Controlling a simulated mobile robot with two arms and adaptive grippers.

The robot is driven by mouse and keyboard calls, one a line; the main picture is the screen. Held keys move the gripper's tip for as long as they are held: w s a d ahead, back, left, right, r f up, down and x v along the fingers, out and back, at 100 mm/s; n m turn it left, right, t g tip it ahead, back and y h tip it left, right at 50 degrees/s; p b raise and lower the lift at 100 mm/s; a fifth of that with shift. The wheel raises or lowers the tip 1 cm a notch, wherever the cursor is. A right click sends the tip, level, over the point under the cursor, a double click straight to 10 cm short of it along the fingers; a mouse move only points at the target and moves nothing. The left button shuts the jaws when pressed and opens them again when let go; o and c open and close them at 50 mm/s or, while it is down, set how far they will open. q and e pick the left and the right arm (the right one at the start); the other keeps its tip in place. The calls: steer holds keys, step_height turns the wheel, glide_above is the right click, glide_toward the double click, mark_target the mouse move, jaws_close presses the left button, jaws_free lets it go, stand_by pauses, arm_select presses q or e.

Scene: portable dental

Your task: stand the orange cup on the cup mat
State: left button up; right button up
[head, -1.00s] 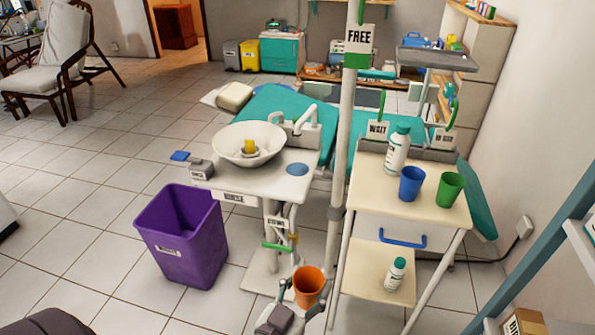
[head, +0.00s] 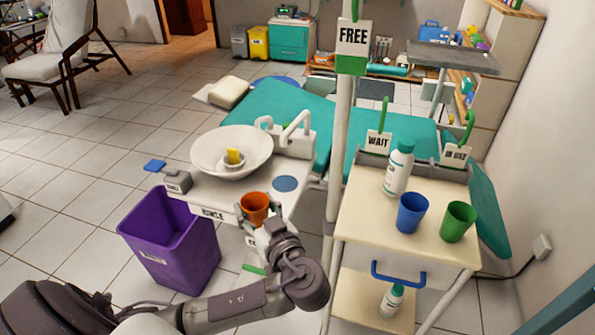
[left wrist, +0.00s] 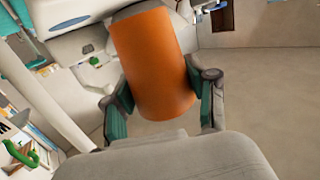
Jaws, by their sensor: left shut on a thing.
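The orange cup (head: 255,207) is in my left gripper (head: 262,228), in front of the front edge of the white rinse table in the head view. In the left wrist view the cup (left wrist: 153,62) fills the middle, with a finger of the left gripper (left wrist: 160,98) pressed on each side. The round blue cup mat (head: 285,184) lies bare on the table, up and right of the cup. The cup looks apart from the mat. My right gripper is not in view.
A white basin (head: 231,152) with a yellow item and a faucet (head: 292,135) stand behind the mat. A pole (head: 337,150) rises to its right. A trolley holds a blue cup (head: 411,213), a green cup (head: 458,222) and a bottle (head: 398,168). A purple bin (head: 170,240) stands left.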

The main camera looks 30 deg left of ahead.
arm_select(q)
steer(key=w+a, duration=0.1)
steer(key=w, duration=0.3)
steer(key=w+a, duration=0.1)
steer(key=w, duration=0.4)
steer(key=w+a, duration=0.1)
steer(key=w, duration=0.4)
steer(key=shift+w+a+r+b, duration=0.1)
steer(key=shift+a+r+b, duration=0.15)
steer(key=shift+b, duration=0.1)
steer(key=w, duration=0.2)
steer(key=shift+w+a, duration=0.35)
steer(key=shift+w, duration=0.05)
steer(key=shift+w+a+f, duration=0.1)
steer(key=shift+w+f, duration=0.25)
steer(key=shift+f, duration=0.45)
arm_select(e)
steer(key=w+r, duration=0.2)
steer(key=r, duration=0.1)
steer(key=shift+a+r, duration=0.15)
arm_select(q)
steer(key=shift+f, duration=0.15)
steer(key=shift+f+b, duration=0.1)
steer(key=shift+b, duration=0.3)
steer(key=shift+f, duration=0.15)
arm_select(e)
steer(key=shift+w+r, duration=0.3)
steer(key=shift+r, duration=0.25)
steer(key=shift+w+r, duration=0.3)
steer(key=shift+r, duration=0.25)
